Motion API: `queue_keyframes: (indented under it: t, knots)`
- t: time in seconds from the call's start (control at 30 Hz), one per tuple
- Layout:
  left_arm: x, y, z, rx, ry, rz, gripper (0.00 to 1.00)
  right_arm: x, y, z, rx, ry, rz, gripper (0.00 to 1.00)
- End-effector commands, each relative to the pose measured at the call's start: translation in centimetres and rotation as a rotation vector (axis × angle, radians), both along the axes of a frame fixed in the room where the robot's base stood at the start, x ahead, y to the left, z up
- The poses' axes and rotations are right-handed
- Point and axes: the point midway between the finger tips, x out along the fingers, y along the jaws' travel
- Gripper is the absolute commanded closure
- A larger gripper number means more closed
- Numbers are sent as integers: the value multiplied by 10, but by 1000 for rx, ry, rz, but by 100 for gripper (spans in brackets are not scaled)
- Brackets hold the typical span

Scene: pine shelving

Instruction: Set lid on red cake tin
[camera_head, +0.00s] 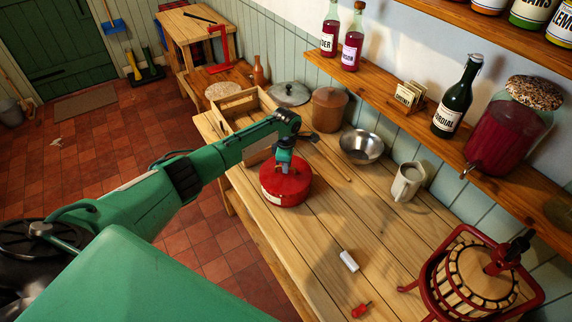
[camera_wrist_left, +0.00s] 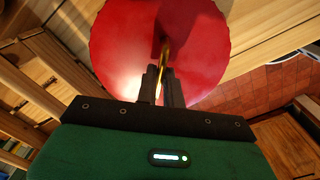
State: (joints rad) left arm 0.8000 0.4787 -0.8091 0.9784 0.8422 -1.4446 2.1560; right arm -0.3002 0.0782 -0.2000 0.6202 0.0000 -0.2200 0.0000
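A red cake tin (camera_head: 287,195) stands on the pine worktop near its left edge. Its red lid (camera_head: 299,176) appears at the tin's top; I cannot tell whether it is fully seated. In the left wrist view the lid (camera_wrist_left: 115,50) is a wide red disc with a thin brass handle (camera_wrist_left: 164,55) at its middle. My left gripper (camera_head: 283,167) points down over the tin. In the wrist view its dark fingers (camera_wrist_left: 162,82) are close together around the brass handle. The gripper hides part of the lid. My right gripper is not in view.
A wooden crate (camera_head: 237,109), a grey pot lid (camera_head: 290,93) and a brown pot (camera_head: 330,108) stand behind the tin. A steel bowl (camera_head: 361,146) and a mug (camera_head: 407,181) are to the right. A fruit press (camera_head: 478,280) stands at front right.

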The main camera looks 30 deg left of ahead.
Motion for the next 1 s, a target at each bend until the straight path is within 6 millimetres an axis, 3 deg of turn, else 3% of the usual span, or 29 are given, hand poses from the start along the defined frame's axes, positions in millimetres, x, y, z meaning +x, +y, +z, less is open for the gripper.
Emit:
queue_keyframes:
  t: [0.03, 0.1, 0.13, 0.43, 0.57, 1.0]
  knots:
    - [-1, 0, -1, 0, 1, 0, 82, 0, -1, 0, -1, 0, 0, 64]
    - [0, 0, -1, 0, 1, 0, 68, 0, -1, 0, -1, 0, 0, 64]
    - [0, 0, -1, 0, 1, 0, 66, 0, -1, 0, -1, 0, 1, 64]
    - [0, 0, 0, 0, 1, 0, 66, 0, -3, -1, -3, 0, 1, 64]
    - [0, -1, 10, -2, -1, -1, 66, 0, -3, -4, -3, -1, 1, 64]
    - [1, 0, 103, 0, -2, 0, 66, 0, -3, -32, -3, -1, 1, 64]
